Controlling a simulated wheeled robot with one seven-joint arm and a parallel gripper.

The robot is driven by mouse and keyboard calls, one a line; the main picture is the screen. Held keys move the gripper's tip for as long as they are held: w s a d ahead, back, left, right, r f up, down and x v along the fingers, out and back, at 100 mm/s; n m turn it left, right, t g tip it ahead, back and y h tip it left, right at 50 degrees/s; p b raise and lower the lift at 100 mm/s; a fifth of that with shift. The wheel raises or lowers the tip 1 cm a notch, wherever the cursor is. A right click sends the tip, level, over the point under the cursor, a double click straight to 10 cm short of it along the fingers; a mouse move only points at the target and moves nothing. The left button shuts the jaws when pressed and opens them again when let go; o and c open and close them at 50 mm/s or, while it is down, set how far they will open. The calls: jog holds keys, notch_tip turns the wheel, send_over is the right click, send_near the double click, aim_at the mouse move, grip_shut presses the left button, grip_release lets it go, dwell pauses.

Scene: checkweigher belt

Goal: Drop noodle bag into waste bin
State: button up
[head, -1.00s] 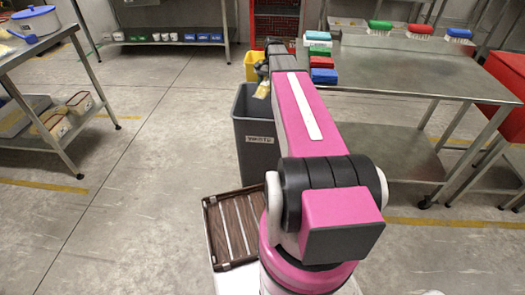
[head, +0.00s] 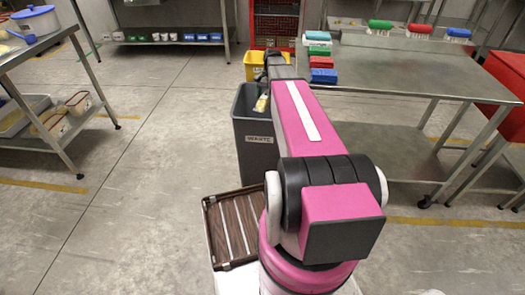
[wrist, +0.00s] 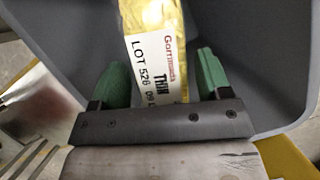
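The noodle bag (wrist: 155,50), yellow with a white printed label, shows in the wrist view between and beyond my green fingertips. Its near end is hidden behind the gripper body. My gripper (wrist: 164,82) is open, with a gap on each side of the bag. In the head view the bag (head: 262,103) is a small yellow and white shape at the mouth of the grey waste bin (head: 255,150), below the end of my arm. The bin's grey inner wall (wrist: 245,50) surrounds the bag in the wrist view. Whether the bag touches the bin cannot be told.
A yellow bin (head: 250,70) stands behind the waste bin. A steel table (head: 420,75) with brushes and coloured blocks is at right. A brown slatted tray (head: 232,235) is near my base. Open floor (head: 150,190) lies to the left.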

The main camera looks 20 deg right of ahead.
jog(key=shift+o, duration=1.1)
jog(key=v, duration=1)
jog(key=shift+w+r, duration=0.15)
jog(key=shift+r, duration=0.25)
